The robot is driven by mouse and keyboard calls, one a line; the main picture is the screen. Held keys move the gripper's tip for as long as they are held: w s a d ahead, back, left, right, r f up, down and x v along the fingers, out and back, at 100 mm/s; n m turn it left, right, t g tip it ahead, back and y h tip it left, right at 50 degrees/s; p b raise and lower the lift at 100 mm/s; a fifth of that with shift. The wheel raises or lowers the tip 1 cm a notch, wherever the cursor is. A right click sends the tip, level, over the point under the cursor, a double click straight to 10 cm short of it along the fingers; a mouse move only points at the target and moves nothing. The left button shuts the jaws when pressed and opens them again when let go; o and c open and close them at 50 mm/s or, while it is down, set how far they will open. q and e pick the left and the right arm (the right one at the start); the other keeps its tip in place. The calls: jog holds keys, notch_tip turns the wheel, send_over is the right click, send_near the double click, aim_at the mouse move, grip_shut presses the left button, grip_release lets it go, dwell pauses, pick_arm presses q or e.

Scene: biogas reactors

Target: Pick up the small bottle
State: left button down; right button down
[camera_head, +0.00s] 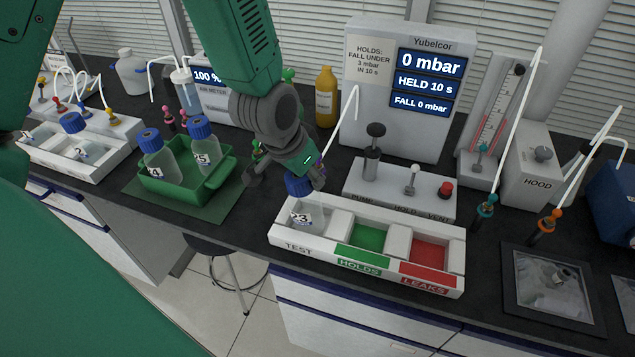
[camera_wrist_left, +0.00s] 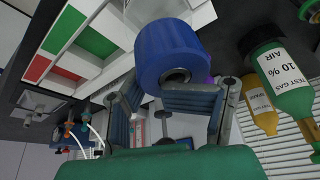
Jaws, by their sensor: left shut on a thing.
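The small bottle (camera_head: 304,217), labelled 23 with a blue cap, is upright at the TEST compartment of the white tray (camera_head: 283,236). My left gripper (camera_head: 298,175) comes down from above and is shut on its blue cap. In the left wrist view the blue cap (camera_wrist_left: 168,57), with a hole in its top, sits between the two fingertips (camera_wrist_left: 178,98). The fingers and cap hide part of each other in the head view. I cannot tell whether the bottle's base touches the compartment floor. My right gripper is not in view.
A green tray (camera_head: 171,192) holds bottles 24 and 25 at left. The tray's green HOLDS and red LEAKS compartments look empty. A pressure unit (camera_head: 400,203) with knobs stands behind, reading 0 mbar. A white tube with a purple end (camera_head: 321,164) hangs close beside the gripper.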

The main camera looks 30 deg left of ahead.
pick_arm(q)
jog(key=r, duration=0.8)
jog(key=shift+s+a, duration=0.15)
jog(key=shift+a, duration=0.1)
jog(key=shift+d+r, duration=0.45)
jog(key=shift+d, duration=0.15)
jog(key=shift+a, duration=0.15)
jog(key=shift+c, duration=2.3)
grip_release()
jog(key=shift+a+f, duration=0.15)
jog(key=shift+a, duration=0.4)
